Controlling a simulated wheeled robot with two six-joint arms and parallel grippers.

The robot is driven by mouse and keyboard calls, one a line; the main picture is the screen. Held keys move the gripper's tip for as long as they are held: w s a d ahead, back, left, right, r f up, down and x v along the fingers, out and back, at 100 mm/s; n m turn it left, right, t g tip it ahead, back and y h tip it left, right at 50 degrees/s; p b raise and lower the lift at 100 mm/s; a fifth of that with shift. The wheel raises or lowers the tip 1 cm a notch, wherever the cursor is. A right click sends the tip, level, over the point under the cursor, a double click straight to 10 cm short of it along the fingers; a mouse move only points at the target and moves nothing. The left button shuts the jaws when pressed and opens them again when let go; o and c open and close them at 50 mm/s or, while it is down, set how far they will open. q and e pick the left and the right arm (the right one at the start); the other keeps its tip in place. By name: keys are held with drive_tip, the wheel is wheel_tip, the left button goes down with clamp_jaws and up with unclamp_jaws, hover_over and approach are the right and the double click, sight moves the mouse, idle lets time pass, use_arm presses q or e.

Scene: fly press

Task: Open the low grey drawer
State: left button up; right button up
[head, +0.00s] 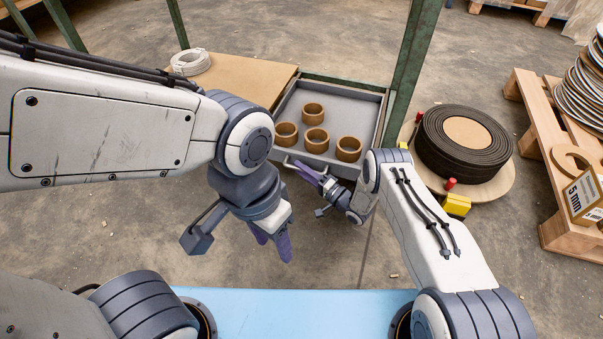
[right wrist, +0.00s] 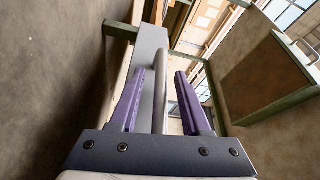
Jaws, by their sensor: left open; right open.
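The low grey drawer (head: 340,100) is at the upper middle of the head view, its inside visible from above. Several brown rings (head: 314,113) stand in it. Its bar handle (head: 291,161) is on the near front side and also shows in the right wrist view (right wrist: 160,70). My right gripper (head: 310,174) is open at the handle, with the bar between its purple fingers in the right wrist view (right wrist: 160,88). Whether the fingers touch the bar is unclear. My left gripper (head: 275,246) is open and empty, pointing down nearer to me, away from the drawer.
A brown board (head: 240,78) with a white coil (head: 190,62) lies left of the drawer. Green posts (head: 413,55) frame it. A black coil (head: 463,142) on a round board stands right, and a wooden pallet (head: 530,105) is beyond. Floor before the drawer is mostly clear.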

drive_tip(key=shift+w+a+r, duration=0.1)
drive_tip(key=shift+w+a, duration=0.1)
drive_tip(key=shift+a, duration=0.05)
clamp_jaws()
idle(1.4)
